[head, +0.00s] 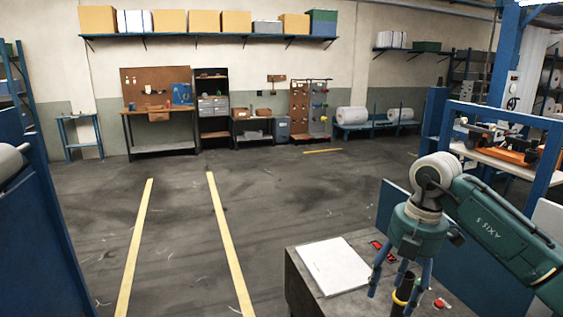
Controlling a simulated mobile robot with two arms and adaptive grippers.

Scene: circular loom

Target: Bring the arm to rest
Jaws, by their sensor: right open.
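My right arm comes in from the right edge, green with "AXIS 5" on it. Its right gripper (400,285) points down over a grey table (308,285) at the lower right. The blue fingers are spread open. A dark upright cylinder with a yellow ring (400,299) shows between the fingers; I cannot tell whether they touch it. The lower picture edge cuts off its base. My left gripper is not in view.
A white sheet (333,266) lies on the table left of the gripper. A red item (377,246) and a red button (439,303) are near the gripper. A blue frame (500,112) stands at the right. The floor (180,220) with yellow lines is clear.

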